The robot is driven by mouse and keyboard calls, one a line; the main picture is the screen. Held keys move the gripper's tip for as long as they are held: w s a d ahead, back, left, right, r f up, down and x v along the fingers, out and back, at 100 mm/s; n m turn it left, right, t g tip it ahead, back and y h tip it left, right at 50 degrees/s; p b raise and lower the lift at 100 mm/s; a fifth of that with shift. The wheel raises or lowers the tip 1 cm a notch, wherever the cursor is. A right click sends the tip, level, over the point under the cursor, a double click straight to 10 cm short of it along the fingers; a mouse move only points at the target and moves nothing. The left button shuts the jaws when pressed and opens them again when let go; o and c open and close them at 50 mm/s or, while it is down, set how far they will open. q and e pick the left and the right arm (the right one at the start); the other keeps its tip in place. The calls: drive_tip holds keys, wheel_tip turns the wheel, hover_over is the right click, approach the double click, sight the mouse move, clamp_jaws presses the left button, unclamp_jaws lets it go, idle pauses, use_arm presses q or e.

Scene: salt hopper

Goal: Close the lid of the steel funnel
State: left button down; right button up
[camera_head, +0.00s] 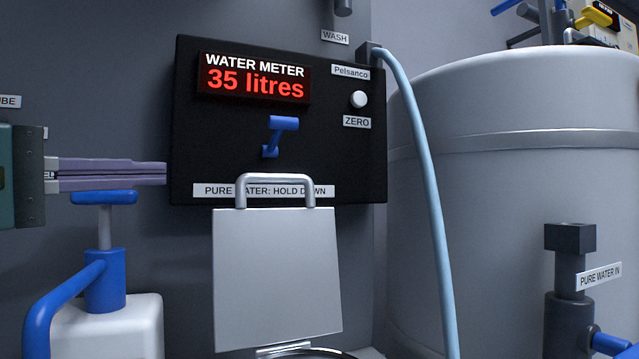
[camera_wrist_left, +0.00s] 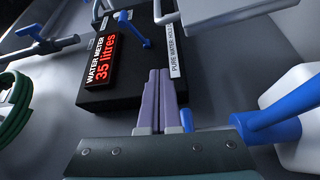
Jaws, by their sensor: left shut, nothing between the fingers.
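The steel funnel's lid (camera_head: 277,277) is a flat grey square plate with a bar handle (camera_head: 275,178) on its top edge. It stands upright, open, in front of the black water meter panel. Its hinge (camera_head: 283,349) and a bit of the funnel's rim (camera_head: 325,353) show at the bottom edge; the rest of the funnel is out of view. My left gripper (camera_head: 164,173) is shut and empty, left of the lid and its handle, apart from both. In the left wrist view its purple fingers (camera_wrist_left: 159,78) lie together. My right gripper is not in view.
The water meter (camera_head: 340,140) reads 35 litres and has a blue lever (camera_head: 278,135). A blue pump nozzle (camera_head: 103,198) on a white container (camera_head: 110,330) is just below my left fingers. A pale blue hose (camera_head: 425,190) and large grey tank (camera_head: 500,200) stand right.

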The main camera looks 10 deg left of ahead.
sight(216, 173)
use_arm(q)
drive_tip(key=p+x, duration=0.2)
drive_tip(key=x, duration=0.7)
drive_tip(key=shift+d, duration=0.1)
drive_tip(key=shift+s+d+f+p, duration=0.2)
drive_tip(key=shift+s+d+p, duration=0.3)
drive_tip(key=shift+s+d, duration=0.2)
drive_tip(key=shift+s+d+f+p, duration=0.2)
drive_tip(key=shift+s+d+p, duration=0.25)
drive_tip(key=shift+s+d, duration=0.25)
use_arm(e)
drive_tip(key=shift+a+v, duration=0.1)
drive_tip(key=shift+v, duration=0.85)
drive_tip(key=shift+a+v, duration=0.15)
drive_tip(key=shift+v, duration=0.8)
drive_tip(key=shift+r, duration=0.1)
